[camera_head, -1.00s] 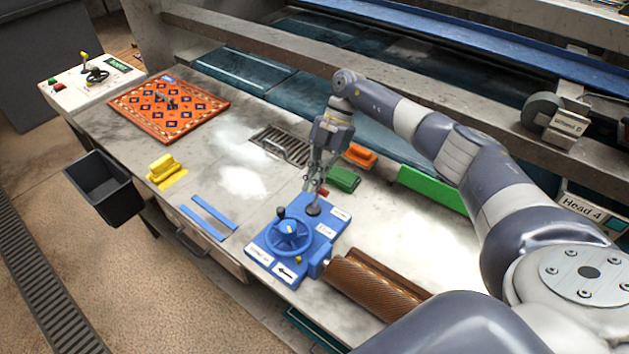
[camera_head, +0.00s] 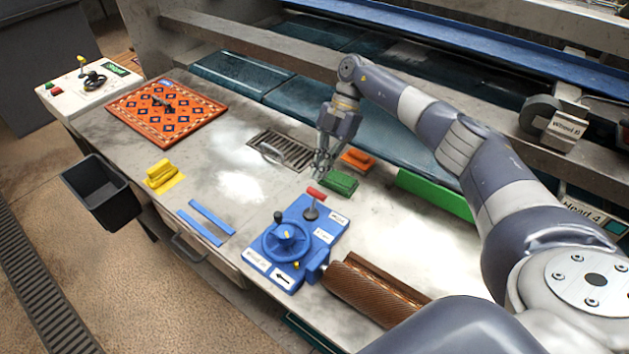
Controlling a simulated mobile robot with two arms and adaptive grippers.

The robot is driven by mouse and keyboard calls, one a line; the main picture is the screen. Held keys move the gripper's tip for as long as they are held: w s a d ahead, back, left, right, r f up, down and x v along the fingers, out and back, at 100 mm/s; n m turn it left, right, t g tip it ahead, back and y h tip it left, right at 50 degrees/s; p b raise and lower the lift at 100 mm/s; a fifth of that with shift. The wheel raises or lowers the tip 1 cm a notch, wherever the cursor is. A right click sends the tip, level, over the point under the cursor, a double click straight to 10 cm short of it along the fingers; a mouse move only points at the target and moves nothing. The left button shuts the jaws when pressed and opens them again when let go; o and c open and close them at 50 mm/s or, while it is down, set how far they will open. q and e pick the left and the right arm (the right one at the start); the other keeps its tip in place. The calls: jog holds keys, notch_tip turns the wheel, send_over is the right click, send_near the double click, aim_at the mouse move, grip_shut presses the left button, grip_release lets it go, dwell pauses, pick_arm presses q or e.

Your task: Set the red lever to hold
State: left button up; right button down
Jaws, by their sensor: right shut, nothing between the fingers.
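The red lever (camera_head: 316,193) stands on a blue control box (camera_head: 302,262) near the table's front edge. Its red grip sits on a short stem over a dark round base. Two small white labels lie to its right on the box; their words are too small to read surely. My right gripper (camera_head: 319,172) is shut and empty, pointing down just behind and above the red grip, seemingly apart from it. My left gripper is not in view.
A blue handwheel (camera_head: 286,239) with a black knob is on the box in front of the lever. A brown patterned roll (camera_head: 375,289) lies to the right. A green block (camera_head: 339,182) and an orange block (camera_head: 357,159) stand behind. A metal drain grate (camera_head: 283,150) lies back left.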

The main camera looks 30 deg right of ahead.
jog(key=a+v, duration=0.1)
jog(key=v, duration=0.6)
jog(key=shift+d+r, duration=0.2)
jog(key=shift+r, duration=0.35)
jog(key=shift+w+a, duration=0.1)
